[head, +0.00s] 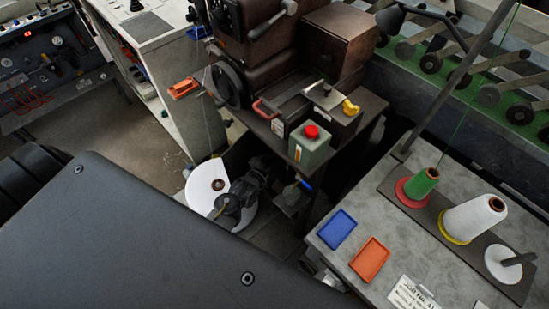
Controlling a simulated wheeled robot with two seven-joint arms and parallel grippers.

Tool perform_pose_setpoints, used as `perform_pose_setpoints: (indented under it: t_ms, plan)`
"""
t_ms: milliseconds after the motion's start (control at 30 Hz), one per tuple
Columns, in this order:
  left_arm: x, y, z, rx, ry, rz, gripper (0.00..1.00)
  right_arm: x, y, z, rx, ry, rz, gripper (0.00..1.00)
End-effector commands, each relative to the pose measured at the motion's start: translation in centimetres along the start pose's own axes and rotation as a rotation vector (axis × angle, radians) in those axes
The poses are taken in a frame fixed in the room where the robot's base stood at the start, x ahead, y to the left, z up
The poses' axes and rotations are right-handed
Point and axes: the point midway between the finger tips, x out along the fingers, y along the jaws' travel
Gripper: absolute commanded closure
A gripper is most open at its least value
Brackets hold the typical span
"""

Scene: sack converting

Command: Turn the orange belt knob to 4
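I cannot make out an orange belt knob with numbers in the head view. An orange item (184,88) sits at the left of the brown machine (262,38), beside its dark handwheel (228,84); it looks like a small tray or holder, and no dial marks can be read on it. The other control panel (50,62) at the upper left has small knobs, too small to read. Neither of my grippers shows in this view.
A grey table (340,285) at right carries blue (337,229) and orange (369,259) trays and thread cones (474,219).

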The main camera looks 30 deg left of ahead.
Motion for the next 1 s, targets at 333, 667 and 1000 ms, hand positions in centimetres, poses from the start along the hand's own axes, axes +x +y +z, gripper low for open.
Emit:
perform_pose_setpoints:
  t_ms: [333,667,1000]
  plan:
    - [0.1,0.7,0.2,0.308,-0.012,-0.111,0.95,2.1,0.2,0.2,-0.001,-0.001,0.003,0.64]
    - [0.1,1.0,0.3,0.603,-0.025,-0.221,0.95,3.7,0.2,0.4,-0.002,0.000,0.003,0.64]
    - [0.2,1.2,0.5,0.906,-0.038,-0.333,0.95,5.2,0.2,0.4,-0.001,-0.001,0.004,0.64]
